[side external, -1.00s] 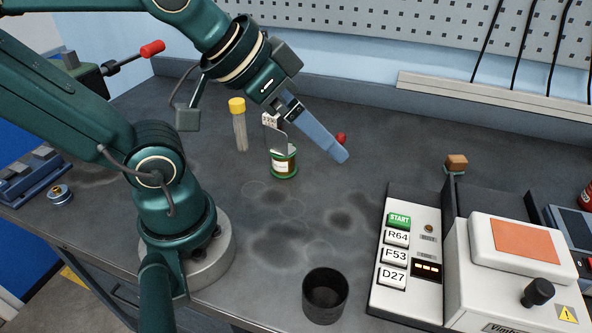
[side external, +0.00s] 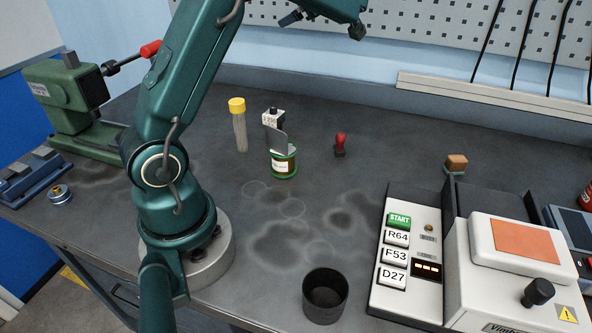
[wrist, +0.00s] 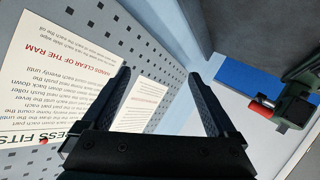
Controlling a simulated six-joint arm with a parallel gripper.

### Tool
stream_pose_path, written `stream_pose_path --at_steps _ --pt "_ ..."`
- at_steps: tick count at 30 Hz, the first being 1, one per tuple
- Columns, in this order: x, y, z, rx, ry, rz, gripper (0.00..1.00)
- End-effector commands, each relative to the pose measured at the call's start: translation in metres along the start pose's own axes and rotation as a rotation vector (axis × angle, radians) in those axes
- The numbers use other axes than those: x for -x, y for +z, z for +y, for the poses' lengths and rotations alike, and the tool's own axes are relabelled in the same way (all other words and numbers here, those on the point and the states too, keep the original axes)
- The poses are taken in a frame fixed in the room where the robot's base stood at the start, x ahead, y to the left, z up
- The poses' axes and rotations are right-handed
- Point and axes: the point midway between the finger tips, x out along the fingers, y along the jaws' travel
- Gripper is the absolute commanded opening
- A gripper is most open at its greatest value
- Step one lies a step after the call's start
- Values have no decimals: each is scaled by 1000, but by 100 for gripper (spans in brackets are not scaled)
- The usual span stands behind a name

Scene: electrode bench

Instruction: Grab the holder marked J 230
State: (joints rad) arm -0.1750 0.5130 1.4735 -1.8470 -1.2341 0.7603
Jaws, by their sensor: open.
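A small white block with dark print and a dark knob on top (side external: 273,116) stands on the bench in the side external view; it looks like the marked holder, but the print is too small to read surely. A grey metal plate hangs from its front, behind a green-rimmed pot (side external: 284,162). My gripper (wrist: 158,73) is open and empty in the wrist view, with both fingers spread. It faces the wall panel, far from the block. In the side external view my arm's end is raised at the top edge, largely cut off. The block does not show in the wrist view.
A yellow-capped tube (side external: 239,125) stands left of the block, a red-handled stamp (side external: 340,144) to the right. A black cup (side external: 325,296) stands at the front, beside a button panel (side external: 405,255). The bench between is clear. A red-handled press (side external: 75,100) is at the left.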

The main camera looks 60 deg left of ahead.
Motion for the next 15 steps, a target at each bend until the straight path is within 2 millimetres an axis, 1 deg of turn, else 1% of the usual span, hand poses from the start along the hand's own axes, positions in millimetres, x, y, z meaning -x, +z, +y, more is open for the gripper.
stream_pose_path --at_steps 1,3,6,9,10,12,15 --pt "-15 17 -20 -25 -111 7 93" --pt "-30 37 -49 -56 -257 13 93" --pt "-46 65 -85 -99 -423 14 93" --pt "-58 88 -110 -132 -519 9 93" --pt "-62 94 -114 -143 -533 8 93" --pt "-69 103 -123 -169 -555 13 93" --pt "-75 111 -133 -198 -577 20 93"
